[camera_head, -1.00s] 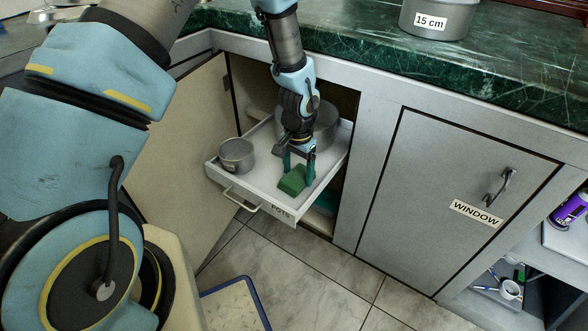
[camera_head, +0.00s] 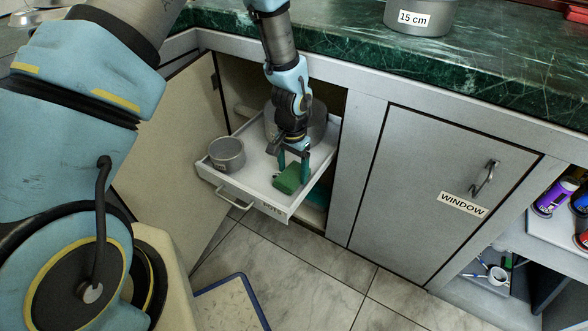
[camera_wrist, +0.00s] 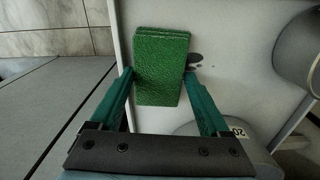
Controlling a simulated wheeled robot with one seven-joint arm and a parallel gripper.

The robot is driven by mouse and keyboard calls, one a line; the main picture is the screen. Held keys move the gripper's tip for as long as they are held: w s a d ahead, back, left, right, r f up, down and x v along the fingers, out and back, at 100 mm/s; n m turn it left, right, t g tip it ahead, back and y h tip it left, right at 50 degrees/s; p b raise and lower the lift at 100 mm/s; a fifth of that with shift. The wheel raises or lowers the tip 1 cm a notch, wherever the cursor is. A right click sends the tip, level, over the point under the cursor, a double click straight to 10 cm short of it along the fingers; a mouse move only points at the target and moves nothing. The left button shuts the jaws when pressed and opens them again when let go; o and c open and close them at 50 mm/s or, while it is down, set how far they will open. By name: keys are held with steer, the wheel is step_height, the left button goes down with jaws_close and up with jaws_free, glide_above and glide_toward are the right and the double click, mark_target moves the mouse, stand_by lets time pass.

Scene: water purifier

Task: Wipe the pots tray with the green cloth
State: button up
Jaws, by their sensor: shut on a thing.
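The green cloth (camera_head: 288,180) is a folded, textured block at the front right of the white pots tray (camera_head: 250,182), which is pulled out of the cabinet. My gripper (camera_head: 293,165) reaches down into the tray and is shut on the cloth. In the wrist view, my gripper (camera_wrist: 158,85) has its two teal fingers at the cloth's (camera_wrist: 160,65) left and right sides. A dark stain (camera_wrist: 194,60) shows on the tray just right of the cloth. I cannot tell whether the cloth touches the tray floor.
A small grey pot (camera_head: 227,154) stands at the tray's front left, and a larger pot (camera_head: 315,122) stands at the back behind my gripper. The open cabinet door (camera_head: 165,150) is on the left. The closed WINDOW door (camera_head: 435,190) is on the right. A green counter (camera_head: 490,85) lies above.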

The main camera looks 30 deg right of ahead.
mark_target(268, 170)
steer(key=shift+w+a+f+p, duration=0.2)
steer(key=shift+w+a, duration=0.5)
steer(key=shift+w, duration=0.5)
steer(key=shift+w+a+f+p, duration=0.1)
steer(key=shift+w+a+p, duration=0.1)
steer(key=shift+w+a, duration=0.75)
steer(key=shift+w+a+f+p, duration=0.15)
steer(key=shift+w+a, duration=0.35)
steer(key=shift+w, duration=0.9)
steer(key=shift+r, duration=0.15)
steer(key=shift+d+r+p, duration=0.1)
steer(key=shift+r+p, duration=2.3)
steer(key=shift+r, duration=0.55)
steer(key=shift+r+p, duration=1.2)
steer(key=shift+r, duration=0.3)
